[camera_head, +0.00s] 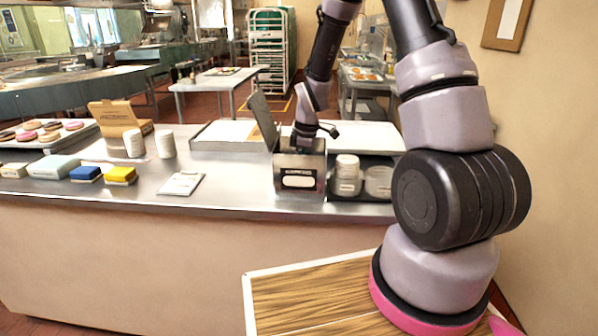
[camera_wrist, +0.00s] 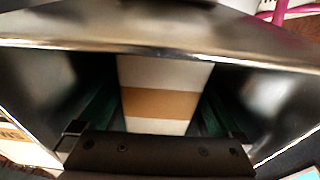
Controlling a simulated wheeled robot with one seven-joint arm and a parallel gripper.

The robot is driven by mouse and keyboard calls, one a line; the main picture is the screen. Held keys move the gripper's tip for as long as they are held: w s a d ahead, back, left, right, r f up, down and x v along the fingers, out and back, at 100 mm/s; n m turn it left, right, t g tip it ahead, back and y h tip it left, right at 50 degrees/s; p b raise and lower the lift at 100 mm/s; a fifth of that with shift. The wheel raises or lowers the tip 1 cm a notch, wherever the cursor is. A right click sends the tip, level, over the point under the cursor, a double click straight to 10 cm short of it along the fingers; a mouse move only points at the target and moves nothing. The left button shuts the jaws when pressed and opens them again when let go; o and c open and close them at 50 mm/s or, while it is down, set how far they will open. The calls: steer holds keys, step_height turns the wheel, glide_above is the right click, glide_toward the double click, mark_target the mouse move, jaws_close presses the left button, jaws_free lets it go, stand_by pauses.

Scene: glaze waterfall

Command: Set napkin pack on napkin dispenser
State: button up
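The napkin dispenser (camera_head: 299,174) is a metal box with a dark-bordered white label, near the counter's front edge. In the wrist view its shiny rim (camera_wrist: 160,52) crosses the top and its dark walls surround the opening. The napkin pack (camera_wrist: 158,103), white with a brown band, is down inside this opening. My gripper (camera_head: 302,148) points down at the dispenser's top, its fingertips hidden in the head view. In the wrist view dark fingers lie along both sides of the pack. I cannot tell whether they touch it.
A raised dark lid (camera_head: 263,121) stands just left of my gripper. White jars (camera_head: 347,175) stand close to the dispenser's right. A clipboard (camera_head: 181,184), a yellow block (camera_head: 121,176) and a blue block (camera_head: 86,174) lie left. The counter between clipboard and dispenser is clear.

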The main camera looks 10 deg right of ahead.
steer(key=r, duration=0.4)
steer(key=d+r, duration=0.1)
steer(key=r, duration=0.7)
steer(key=shift+s+d, duration=0.3)
steer(key=shift+d, duration=0.05)
steer(key=s+d+r+m+t, duration=0.2)
steer(key=s+r+m+t, duration=0.1)
steer(key=s+r+m, duration=0.6)
steer(key=s+d+r+m+t, duration=0.2)
steer(key=s+r+m+t, duration=0.1)
steer(key=s+r+m, duration=0.6)
steer(key=s+r, duration=0.3)
steer(key=r, duration=0.1)
steer(key=shift+s+m+t, duration=0.3)
steer(key=shift+s, duration=0.05)
